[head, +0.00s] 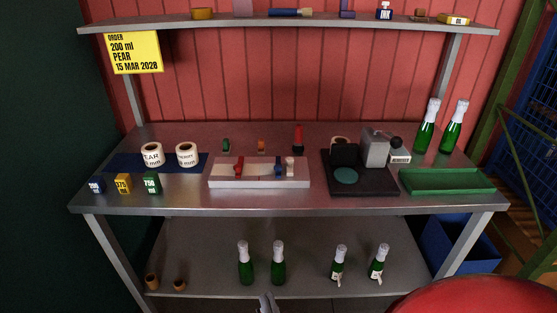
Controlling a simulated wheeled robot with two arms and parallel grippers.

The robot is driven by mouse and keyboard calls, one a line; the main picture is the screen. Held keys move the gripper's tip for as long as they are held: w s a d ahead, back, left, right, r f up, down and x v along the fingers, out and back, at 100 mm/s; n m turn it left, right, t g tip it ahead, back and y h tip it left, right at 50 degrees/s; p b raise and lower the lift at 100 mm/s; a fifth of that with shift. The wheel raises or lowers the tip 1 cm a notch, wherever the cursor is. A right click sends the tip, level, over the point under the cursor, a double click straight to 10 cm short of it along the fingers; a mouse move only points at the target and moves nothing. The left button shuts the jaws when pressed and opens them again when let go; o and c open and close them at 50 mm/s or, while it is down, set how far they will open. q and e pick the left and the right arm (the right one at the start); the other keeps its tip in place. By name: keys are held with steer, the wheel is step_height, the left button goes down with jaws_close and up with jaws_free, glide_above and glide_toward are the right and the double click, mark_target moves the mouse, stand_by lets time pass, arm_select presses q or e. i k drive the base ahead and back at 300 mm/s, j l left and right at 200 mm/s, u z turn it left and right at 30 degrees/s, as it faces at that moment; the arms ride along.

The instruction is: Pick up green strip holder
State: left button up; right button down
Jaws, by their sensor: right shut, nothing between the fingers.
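A small green block labelled 750 (152,183) stands at the front left of the metal tabletop, to the right of a yellow block labelled 375 (123,184) and a blue block (96,185). A smaller green piece (226,144) sits farther back, behind the pale fixture. I cannot tell from looks alone which green item is the strip holder. My right gripper (266,302) shows at the bottom edge, low in front of the bench, shut and empty, well apart from both. My left gripper is out of view.
The bench (300,201) holds label rolls (152,154) on a blue mat, a pale fixture (259,184), a dark press (360,185) and a green tray (447,181). Bottles stand at the right and on the lower shelf (210,245). A red round surface (480,300) fills the lower right.

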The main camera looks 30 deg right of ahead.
mark_target(226, 146)
steer(key=i+j+z, duration=0.6)
steer(key=i+j, duration=0.15)
steer(key=j, duration=0.25)
steer(key=i+j+z, duration=0.2)
steer(key=j, duration=0.2)
